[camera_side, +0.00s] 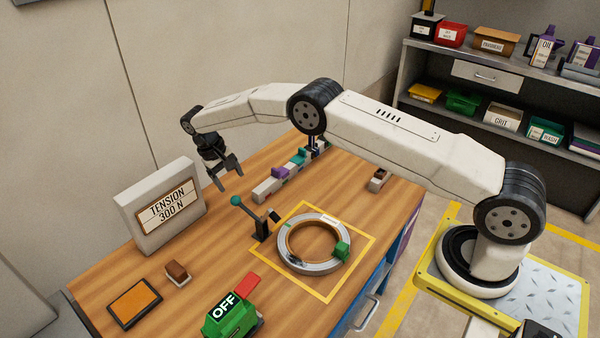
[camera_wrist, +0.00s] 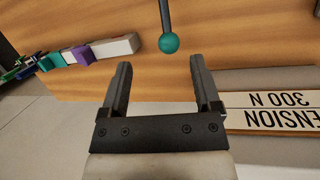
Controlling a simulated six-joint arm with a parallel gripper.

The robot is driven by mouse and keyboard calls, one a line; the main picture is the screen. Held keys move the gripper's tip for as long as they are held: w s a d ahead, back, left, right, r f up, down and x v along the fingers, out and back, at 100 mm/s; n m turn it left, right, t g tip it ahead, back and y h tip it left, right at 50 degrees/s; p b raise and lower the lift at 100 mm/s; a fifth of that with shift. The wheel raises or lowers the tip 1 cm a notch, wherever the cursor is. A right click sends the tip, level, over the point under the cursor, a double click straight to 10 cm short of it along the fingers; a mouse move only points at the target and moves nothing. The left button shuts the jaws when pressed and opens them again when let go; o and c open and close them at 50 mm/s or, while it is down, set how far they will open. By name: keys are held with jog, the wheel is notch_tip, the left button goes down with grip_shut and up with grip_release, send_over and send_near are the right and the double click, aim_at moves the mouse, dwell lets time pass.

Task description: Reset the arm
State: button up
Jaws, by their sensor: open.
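My gripper (camera_side: 228,178) is open and empty, held above the wooden bench near its back edge. In the wrist view my gripper (camera_wrist: 160,88) shows two parted fingers with nothing between them. A lever with a teal knob (camera_side: 236,200) stands on the bench below and to the right of it. The knob also shows in the wrist view (camera_wrist: 169,42), beyond the fingertips. A metal coil ring (camera_side: 290,262) lies flat inside a yellow square, with a green piece (camera_side: 342,250) on its right side.
A "TENSION 300 N" sign (camera_side: 168,205) stands left of my gripper. A row of coloured blocks (camera_side: 282,175) lies behind the lever. A green "OFF" device (camera_side: 232,318), an orange pad (camera_side: 134,303) and a brown block (camera_side: 177,272) sit at the front. Shelves (camera_side: 470,95) hold bins.

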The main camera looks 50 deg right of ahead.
jog(key=s+r+t, duration=0.2)
jog(key=s+r, duration=0.2)
jog(key=r, duration=0.2)
jog(key=s+d+r+t+y, duration=0.1)
jog(key=s+r, duration=0.1)
jog(key=s, duration=1.1)
jog(key=s+d+r+n+t+y, duration=0.1)
jog(key=s+r+t, duration=0.1)
jog(key=s, duration=1.1)
jog(key=shift+s+r+t, duration=0.3)
jog(key=shift+s+r, duration=0.05)
jog(key=shift+r, duration=0.35)
jog(key=shift+d, duration=0.1)
